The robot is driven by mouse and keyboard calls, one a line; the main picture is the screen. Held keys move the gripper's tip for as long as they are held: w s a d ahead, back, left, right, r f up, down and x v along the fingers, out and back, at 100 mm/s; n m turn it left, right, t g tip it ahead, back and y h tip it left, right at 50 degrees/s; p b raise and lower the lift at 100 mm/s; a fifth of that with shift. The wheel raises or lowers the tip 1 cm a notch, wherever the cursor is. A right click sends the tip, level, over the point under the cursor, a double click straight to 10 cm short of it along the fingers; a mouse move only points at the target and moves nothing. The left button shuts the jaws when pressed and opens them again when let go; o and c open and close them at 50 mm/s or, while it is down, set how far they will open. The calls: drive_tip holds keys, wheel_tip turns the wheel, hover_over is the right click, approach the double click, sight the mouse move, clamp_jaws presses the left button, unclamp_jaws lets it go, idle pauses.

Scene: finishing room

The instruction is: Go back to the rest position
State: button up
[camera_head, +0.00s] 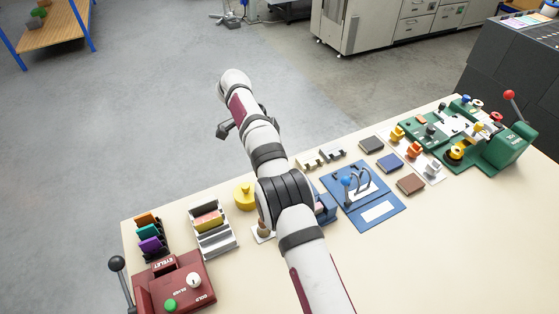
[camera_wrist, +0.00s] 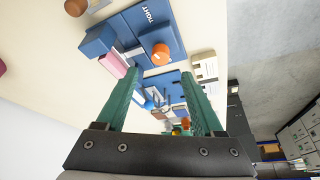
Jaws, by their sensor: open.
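My gripper (camera_wrist: 160,73) shows in the wrist view with its two green fingers spread apart. Nothing is held between the fingers. The bench with its tools lies beyond the fingertips in that view. In the head view my arm reaches up from the bottom over the cream bench (camera_head: 460,240) and past its far edge. Its far end is above the grey floor, and a small dark part sticks out to the left there. The fingers cannot be made out clearly in the head view.
A maroon eyelet press (camera_head: 175,285) stands at the bench's front left, near a silver tray (camera_head: 211,228) and a yellow pot (camera_head: 244,195). A blue board (camera_head: 363,196) lies right of my arm. A green machine (camera_head: 490,148) stands at the far right. The bench's front right is clear.

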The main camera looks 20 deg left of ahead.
drive_tip(key=s+d+r+n+g+y, duration=0.2)
drive_tip(key=s+d+r+n, duration=0.35)
drive_tip(key=d+r, duration=0.8)
drive_tip(key=s+d+r+n+y, duration=0.1)
drive_tip(key=s+d, duration=0.3)
drive_tip(key=s, duration=0.3)
drive_tip(key=s+d+r+y, duration=0.1)
drive_tip(key=s+d, duration=0.3)
drive_tip(key=s, duration=0.3)
drive_tip(key=s+d+f+n+y, duration=0.1)
drive_tip(key=s+f, duration=0.2)
drive_tip(key=s, duration=0.4)
drive_tip(key=s+d+f+n+y, duration=0.1)
drive_tip(key=s+f, duration=0.2)
drive_tip(key=s, duration=0.5)
drive_tip(key=shift+s+d+t, duration=0.15)
drive_tip(key=shift+d+t, duration=0.05)
drive_tip(key=shift+t, duration=0.1)
